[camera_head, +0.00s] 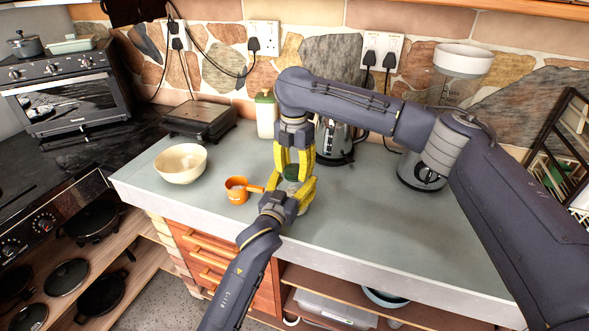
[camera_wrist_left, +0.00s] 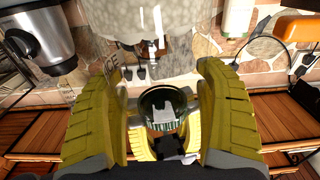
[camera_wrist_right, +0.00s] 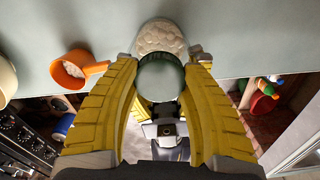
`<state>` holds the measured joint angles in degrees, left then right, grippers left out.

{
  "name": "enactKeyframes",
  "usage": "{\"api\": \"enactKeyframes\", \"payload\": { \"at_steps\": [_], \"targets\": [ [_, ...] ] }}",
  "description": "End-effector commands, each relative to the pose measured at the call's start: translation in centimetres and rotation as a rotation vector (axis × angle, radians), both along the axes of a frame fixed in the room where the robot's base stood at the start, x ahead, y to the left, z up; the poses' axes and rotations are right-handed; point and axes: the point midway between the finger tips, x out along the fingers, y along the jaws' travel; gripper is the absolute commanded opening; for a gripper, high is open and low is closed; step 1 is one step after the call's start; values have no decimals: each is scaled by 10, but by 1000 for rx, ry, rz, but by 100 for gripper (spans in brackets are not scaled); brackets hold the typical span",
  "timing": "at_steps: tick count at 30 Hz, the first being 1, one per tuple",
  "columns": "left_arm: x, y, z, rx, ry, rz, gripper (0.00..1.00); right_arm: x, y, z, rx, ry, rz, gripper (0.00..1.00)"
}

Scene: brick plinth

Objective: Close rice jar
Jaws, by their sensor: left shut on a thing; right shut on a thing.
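The rice jar (camera_head: 303,204) stands on the grey counter, largely hidden by yellow gripper fingers. Its clear body with rice shows in the right wrist view (camera_wrist_right: 160,37) and blurred in the left wrist view (camera_wrist_left: 150,22). My left gripper (camera_head: 291,192) comes from the front and is shut on the jar. The round green lid (camera_head: 291,173) is above the jar; it also shows in the left wrist view (camera_wrist_left: 163,108) and right wrist view (camera_wrist_right: 160,77). My right gripper (camera_head: 293,170) points down and is shut on the lid. I cannot tell whether lid and jar touch.
An orange measuring cup (camera_head: 237,191) with rice and a cream bowl (camera_head: 181,163) stand to the left. A white bottle with a green cap (camera_head: 265,117) and a steel kettle (camera_head: 335,140) are behind. The counter's right front is clear.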

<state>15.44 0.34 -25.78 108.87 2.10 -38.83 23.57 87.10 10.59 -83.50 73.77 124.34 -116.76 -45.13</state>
Motion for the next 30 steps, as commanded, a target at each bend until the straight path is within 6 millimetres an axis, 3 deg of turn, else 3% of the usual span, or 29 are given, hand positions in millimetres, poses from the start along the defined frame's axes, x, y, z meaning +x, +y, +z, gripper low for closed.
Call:
{"api": "enactKeyframes", "payload": {
  "at_steps": [18, 23, 24, 30],
  "targets": [
    [0, 0, 0, 0, 0, 0, 0, 0, 0, 0, 0, -3, -1052, 9],
    [0, 0, 0, 0, 0, 0, 0, 0, 0, -1, 1, -1, -1072, 9],
    [0, 0, 0, 0, 0, 0, 0, 0, 0, -1, 1, -1, -1072, 47],
    [0, 0, 0, 0, 0, 0, 0, 0, 0, -1, 1, -1, -1070, 66]
  ]
}}
